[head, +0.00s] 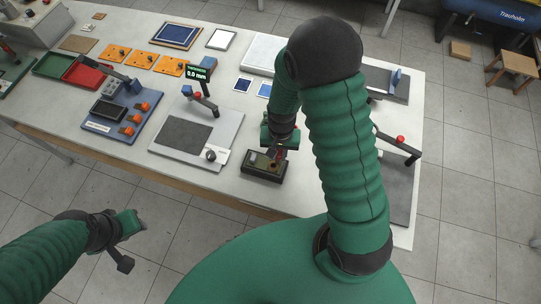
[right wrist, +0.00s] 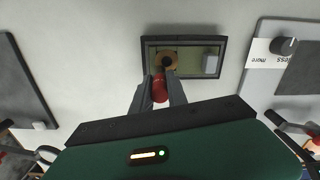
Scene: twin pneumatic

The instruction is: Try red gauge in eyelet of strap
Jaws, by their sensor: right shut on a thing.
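The red gauge (right wrist: 159,91) is between the fingers of my right gripper (right wrist: 160,92), which is shut on it. In the head view my right gripper (head: 276,150) is low over a small dark-rimmed box (head: 262,176). In the right wrist view the box (right wrist: 184,39) holds a tan strap (right wrist: 156,57) with a dark round eyelet (right wrist: 167,62). The gauge's far end is close to the eyelet; I cannot tell whether it is inside. My left gripper (head: 128,226) is over the floor, left of my body, and its fingers are unclear.
A pale block (right wrist: 210,64) sits in the box's right part. A grey press plate (head: 183,135) with a lever stands to the left, and a blue panel with orange knobs (head: 122,108) is further left. My arm hides part of the table's right side.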

